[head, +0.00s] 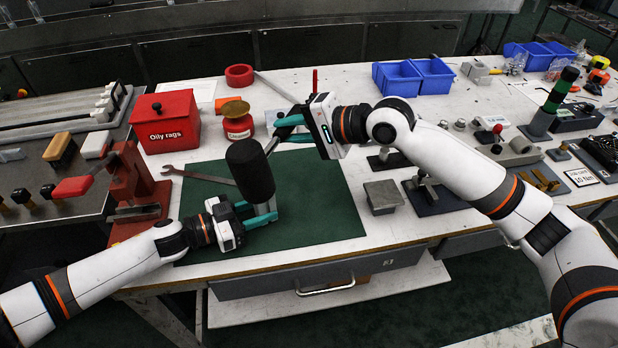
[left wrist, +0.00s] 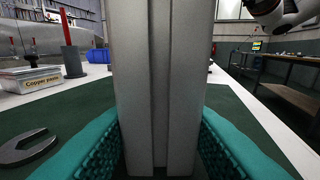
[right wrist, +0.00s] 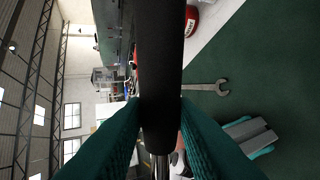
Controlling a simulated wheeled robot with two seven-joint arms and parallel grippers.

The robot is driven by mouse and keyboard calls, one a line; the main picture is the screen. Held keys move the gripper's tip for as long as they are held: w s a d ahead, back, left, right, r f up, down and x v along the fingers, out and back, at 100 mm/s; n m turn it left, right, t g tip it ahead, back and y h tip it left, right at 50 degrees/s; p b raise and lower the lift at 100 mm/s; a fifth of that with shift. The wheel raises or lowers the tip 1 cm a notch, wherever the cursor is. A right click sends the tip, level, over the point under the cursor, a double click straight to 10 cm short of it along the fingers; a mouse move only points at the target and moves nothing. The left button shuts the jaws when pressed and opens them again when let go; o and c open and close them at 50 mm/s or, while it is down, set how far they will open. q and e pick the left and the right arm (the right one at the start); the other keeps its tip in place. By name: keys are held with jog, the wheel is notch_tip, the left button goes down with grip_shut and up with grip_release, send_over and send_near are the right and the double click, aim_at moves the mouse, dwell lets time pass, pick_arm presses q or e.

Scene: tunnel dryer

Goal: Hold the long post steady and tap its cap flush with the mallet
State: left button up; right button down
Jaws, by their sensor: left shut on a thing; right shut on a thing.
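The long post (left wrist: 152,80) is a grey grooved profile standing upright between the jaws of my left gripper (head: 266,213). That gripper is shut on it low over the green mat (head: 325,205). The post also shows in the right wrist view (right wrist: 250,136). In the head view the mallet's black head (head: 250,171) hides most of the post. My right gripper (head: 290,128) is shut on the mallet's black grip (right wrist: 160,70), higher up and behind. The metal shaft slants down from it to the head. I cannot make out the cap or whether the mallet touches it.
A wrench (head: 198,174) lies at the mat's left rear. Behind it stand a red oily-rags bin (head: 168,125) and a red jar (head: 238,125). A red press (head: 133,190) is at left. A grey block (head: 383,196) sits right of the mat. The mat's right part is clear.

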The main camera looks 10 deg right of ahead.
jog(key=w+r+t, duration=0.1)
jog(key=w+d+r+t, duration=0.1)
jog(key=w+d+r+m+t, duration=0.1)
jog(key=r, duration=0.1)
jog(key=shift+w+y, duration=0.4)
jog(key=shift+f, duration=2.15)
jog(key=shift+f, duration=1.55)
jog(key=shift+r, duration=1.3)
